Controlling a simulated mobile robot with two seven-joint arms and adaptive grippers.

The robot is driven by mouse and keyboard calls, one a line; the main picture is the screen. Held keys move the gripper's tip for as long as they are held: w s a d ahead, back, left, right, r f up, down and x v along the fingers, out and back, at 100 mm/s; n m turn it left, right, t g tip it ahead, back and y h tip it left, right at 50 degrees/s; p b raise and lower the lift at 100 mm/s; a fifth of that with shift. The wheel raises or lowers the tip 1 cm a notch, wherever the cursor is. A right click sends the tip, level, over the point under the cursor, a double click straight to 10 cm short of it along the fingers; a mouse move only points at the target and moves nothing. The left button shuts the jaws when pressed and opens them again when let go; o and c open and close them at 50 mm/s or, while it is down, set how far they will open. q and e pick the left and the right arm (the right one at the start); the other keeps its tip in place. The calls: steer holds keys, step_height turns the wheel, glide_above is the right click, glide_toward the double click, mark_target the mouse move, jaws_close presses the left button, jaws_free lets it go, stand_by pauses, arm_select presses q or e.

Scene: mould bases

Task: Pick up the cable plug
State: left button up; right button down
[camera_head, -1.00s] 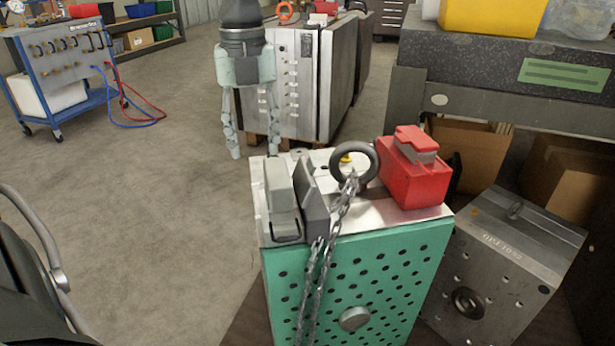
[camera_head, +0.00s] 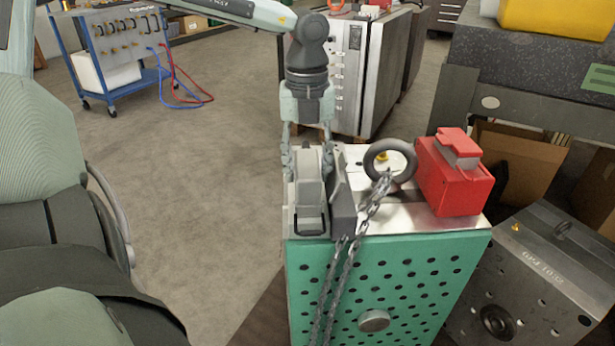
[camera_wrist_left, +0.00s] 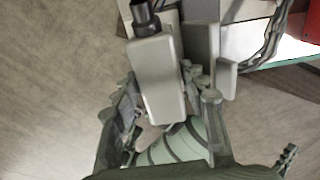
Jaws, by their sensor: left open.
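The cable plug (camera_head: 309,192) is a light grey block on the top left of the green-fronted mould base (camera_head: 385,285). It stands beside a darker grey upright piece (camera_head: 343,205). In the left wrist view the plug (camera_wrist_left: 160,75) is a long pale block with a dark round end at the top. My left gripper (camera_head: 308,172) points down at the plug's far end, fingers apart. In the wrist view its fingers (camera_wrist_left: 168,105) lie either side of the plug's lower part; contact cannot be told. My right gripper is out of view.
An eyebolt (camera_head: 389,161) with a chain (camera_head: 368,210) stands right of the plug; the chain hangs down the front. A red box (camera_head: 452,185) sits further right. Another mould base (camera_head: 540,275) lies lower right. Open floor (camera_head: 215,190) is to the left.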

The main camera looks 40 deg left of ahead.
arm_select(q)
steer(key=shift+f+b, duration=0.25)
steer(key=shift+b, duration=0.35)
stand_by(0.5)
steer(key=shift+c, duration=0.5)
jaws_close()
